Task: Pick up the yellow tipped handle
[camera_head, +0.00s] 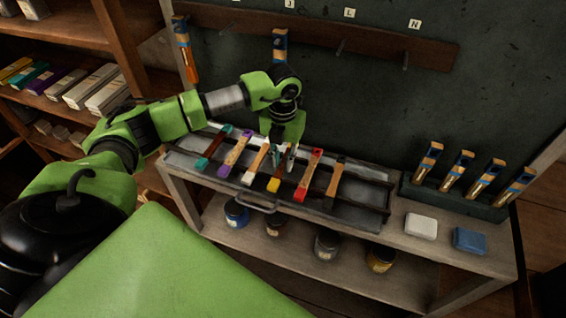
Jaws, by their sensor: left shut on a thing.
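The yellow tipped handle (274,183) lies in the dark tray (345,209) on the bench, its yellow end toward the front and its upper part partly hidden by my gripper. My left gripper (281,157) reaches down from above and is shut on the upper part of this handle, which still looks level with the row. My right gripper is not in view.
Close on the left lie white tipped (255,166), purple tipped (234,156) and teal tipped (212,148) handles. Close on the right lie red (308,176) and dark tipped (335,178) ones. A white block (421,226) and a blue block (469,240) sit farther right.

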